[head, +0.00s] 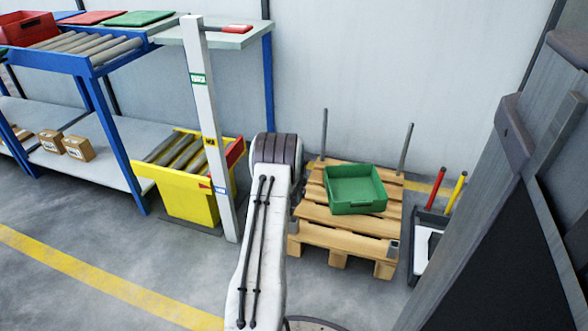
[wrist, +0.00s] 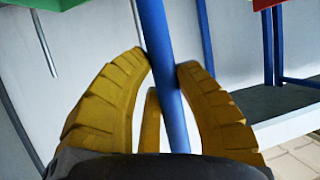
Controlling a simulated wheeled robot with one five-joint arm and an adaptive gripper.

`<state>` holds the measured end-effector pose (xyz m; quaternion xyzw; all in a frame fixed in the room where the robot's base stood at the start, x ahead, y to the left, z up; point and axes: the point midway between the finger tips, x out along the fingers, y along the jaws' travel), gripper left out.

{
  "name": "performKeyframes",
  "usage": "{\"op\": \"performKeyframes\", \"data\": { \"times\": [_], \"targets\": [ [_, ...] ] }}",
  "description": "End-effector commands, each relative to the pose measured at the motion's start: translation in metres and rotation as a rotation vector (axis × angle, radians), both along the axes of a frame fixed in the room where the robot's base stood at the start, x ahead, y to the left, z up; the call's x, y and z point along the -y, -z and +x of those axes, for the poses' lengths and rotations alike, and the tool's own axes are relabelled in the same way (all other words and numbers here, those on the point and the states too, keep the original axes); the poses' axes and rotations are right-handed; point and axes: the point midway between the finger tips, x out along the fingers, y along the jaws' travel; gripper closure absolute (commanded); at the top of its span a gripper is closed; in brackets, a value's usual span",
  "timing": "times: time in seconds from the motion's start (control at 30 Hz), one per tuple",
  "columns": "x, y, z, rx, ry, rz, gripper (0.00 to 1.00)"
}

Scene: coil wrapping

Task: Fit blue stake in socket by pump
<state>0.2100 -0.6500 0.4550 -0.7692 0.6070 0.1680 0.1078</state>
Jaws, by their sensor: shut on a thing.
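In the wrist view my gripper (wrist: 165,62) has its yellow ribbed fingers closed around a blue stake (wrist: 154,22). The stake runs slightly tilted between the fingers, from the top edge down to the palm. In the head view my arm hides the gripper and the stake. A wooden pallet (head: 345,238) stands right of my arm, with grey stakes upright at its two far corners (head: 324,130) (head: 405,148). A small grey fitting (head: 393,250) sits at its near right corner; the near left corner is partly behind my arm. I cannot make out a pump.
A green crate (head: 355,208) rests on the pallet. Right of it, a dark holder carries a red stake (head: 431,188) and a yellow stake (head: 456,190). Front floor is clear.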

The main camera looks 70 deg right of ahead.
Motion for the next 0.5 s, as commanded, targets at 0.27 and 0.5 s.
{"op": "performKeyframes", "data": {
  "times": [0.27,0.5],
  "targets": [
    [0.0003,-0.0003,0.0004,0.001,0.0,-0.003,1.0],
    [0.0003,0.0064,0.0004,0.001,0.0,-0.003,1.0]
  ]
}}
